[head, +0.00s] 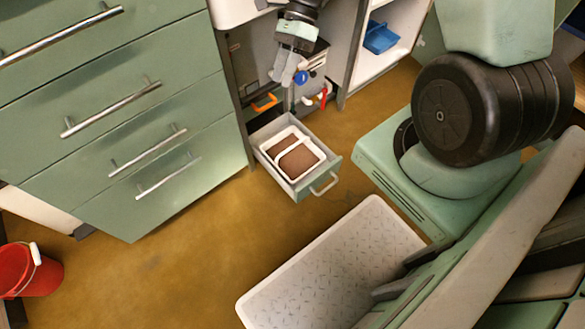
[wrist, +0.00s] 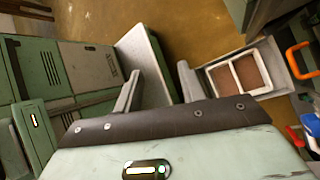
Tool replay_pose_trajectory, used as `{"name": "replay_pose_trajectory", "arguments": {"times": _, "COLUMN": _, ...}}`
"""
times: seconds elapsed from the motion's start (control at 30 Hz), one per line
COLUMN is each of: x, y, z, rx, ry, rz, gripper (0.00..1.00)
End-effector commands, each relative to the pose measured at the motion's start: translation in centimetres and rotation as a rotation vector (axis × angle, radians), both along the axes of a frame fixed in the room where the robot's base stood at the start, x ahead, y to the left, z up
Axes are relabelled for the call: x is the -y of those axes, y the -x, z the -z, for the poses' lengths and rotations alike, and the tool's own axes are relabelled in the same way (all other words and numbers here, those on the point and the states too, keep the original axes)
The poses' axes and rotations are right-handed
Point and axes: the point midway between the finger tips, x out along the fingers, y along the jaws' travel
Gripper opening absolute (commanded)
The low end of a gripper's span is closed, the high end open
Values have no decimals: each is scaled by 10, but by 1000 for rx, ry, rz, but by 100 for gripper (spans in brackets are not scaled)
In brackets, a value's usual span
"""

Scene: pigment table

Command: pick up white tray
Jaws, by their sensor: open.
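A white tray (head: 287,152) with a white crossbar and brown areas between its rims lies inside an open drawer (head: 333,168). The same white tray (wrist: 236,75) shows in the wrist view, right of my fingers. My gripper (head: 284,74) is at the top of the head view, above and behind the drawer, apart from the tray. In the wrist view my gripper (wrist: 158,78) has its two fingers spread, with nothing between them. The tray's rim is in clear view; its underside is hidden in the drawer.
Green drawers (head: 130,110) stand left of the open drawer. A large pale speckled surface (head: 330,270) is at the front. A red bucket (head: 30,272) stands far left. Brown floor lies between.

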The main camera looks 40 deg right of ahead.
Motion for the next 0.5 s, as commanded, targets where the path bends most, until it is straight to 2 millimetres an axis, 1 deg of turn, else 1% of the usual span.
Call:
{"name": "replay_pose_trajectory", "arguments": {"times": 0.03, "x": 20, "y": -3, "z": 51, "rx": -76, "ry": -6, "rz": 135, "gripper": 40}}
{"name": "replay_pose_trajectory", "arguments": {"times": 0.07, "x": 31, "y": -5, "z": 69, "rx": -123, "ry": -11, "rz": 218, "gripper": 40}}
{"name": "replay_pose_trajectory", "arguments": {"times": 0.1, "x": 46, "y": -7, "z": 94, "rx": -188, "ry": -18, "rz": 331, "gripper": 40}}
{"name": "replay_pose_trajectory", "arguments": {"times": 0.17, "x": 70, "y": -8, "z": 135, "rx": -301, "ry": -39, "rz": 510, "gripper": 40}}
{"name": "replay_pose_trajectory", "arguments": {"times": 0.2, "x": 88, "y": -7, "z": 165, "rx": -389, "ry": -58, "rz": 645, "gripper": 40}}
{"name": "replay_pose_trajectory", "arguments": {"times": 0.27, "x": 113, "y": -5, "z": 207, "rx": -539, "ry": -102, "rz": 854, "gripper": 40}}
{"name": "replay_pose_trajectory", "arguments": {"times": 0.3, "x": 128, "y": -3, "z": 231, "rx": -641, "ry": -138, "rz": 983, "gripper": 40}}
{"name": "replay_pose_trajectory", "arguments": {"times": 0.37, "x": 146, "y": 2, "z": 262, "rx": -793, "ry": -201, "rz": 1158, "gripper": 40}}
{"name": "replay_pose_trajectory", "arguments": {"times": 0.4, "x": 157, "y": 6, "z": 281, "rx": -889, "ry": -245, "rz": 1260, "gripper": 40}}
{"name": "replay_pose_trajectory", "arguments": {"times": 0.5, "x": 180, "y": 15, "z": 322, "rx": -1109, "ry": -359, "rz": 1466, "gripper": 40}}
